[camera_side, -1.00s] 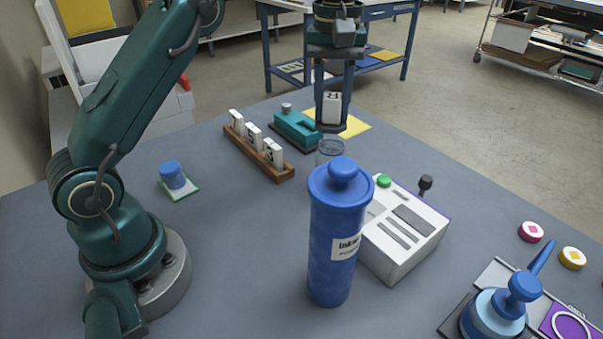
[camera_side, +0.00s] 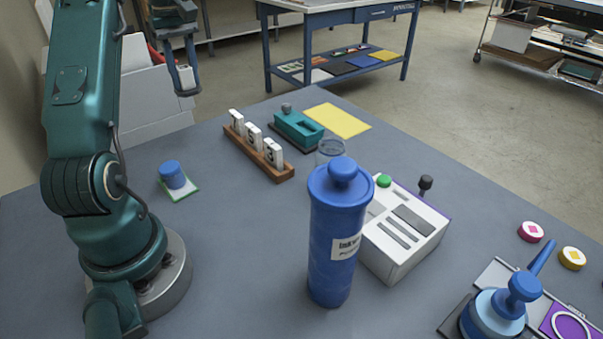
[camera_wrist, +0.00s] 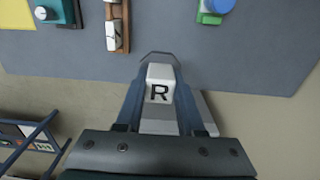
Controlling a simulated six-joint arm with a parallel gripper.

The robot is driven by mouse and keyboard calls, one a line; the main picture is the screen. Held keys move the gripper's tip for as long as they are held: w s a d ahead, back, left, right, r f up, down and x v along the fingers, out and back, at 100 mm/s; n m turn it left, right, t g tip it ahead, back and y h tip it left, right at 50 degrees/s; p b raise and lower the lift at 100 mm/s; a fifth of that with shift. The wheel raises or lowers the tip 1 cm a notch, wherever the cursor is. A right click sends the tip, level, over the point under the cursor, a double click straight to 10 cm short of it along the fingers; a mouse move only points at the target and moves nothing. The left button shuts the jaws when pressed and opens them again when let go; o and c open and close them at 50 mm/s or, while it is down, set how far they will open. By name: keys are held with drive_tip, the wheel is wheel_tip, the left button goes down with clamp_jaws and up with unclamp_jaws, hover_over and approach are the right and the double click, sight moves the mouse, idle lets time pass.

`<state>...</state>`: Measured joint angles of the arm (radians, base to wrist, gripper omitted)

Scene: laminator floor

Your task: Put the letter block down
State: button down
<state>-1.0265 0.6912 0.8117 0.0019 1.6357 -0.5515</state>
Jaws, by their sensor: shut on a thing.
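The letter block (camera_wrist: 159,84) is white with a black R and shows in the wrist view between the fingers. My gripper (camera_wrist: 158,68) is shut on it. In the side view my gripper (camera_side: 182,80) is raised at the upper left, above and beyond the table's far left edge. A brown wooden rack (camera_side: 262,157) on the table holds several white letter blocks (camera_side: 253,136). The rack (camera_wrist: 117,42) also shows at the top of the wrist view.
Beside the rack are a teal tool (camera_side: 299,129) and a yellow sheet (camera_side: 338,120). A tall blue canister (camera_side: 335,250) and a white box (camera_side: 402,240) stand in front. Grey table surface is bare around the jar.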

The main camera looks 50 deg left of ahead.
wheel_tip(320, 180, down, 14)
drive_tip(key=shift+w+d+f, duration=0.1)
drive_tip(key=shift+d, duration=0.05)
idle(0.6)
drive_tip(key=shift+f, duration=0.2)
drive_tip(key=c, duration=0.5)
unclamp_jaws()
drive_tip(key=shift+r, duration=0.1)
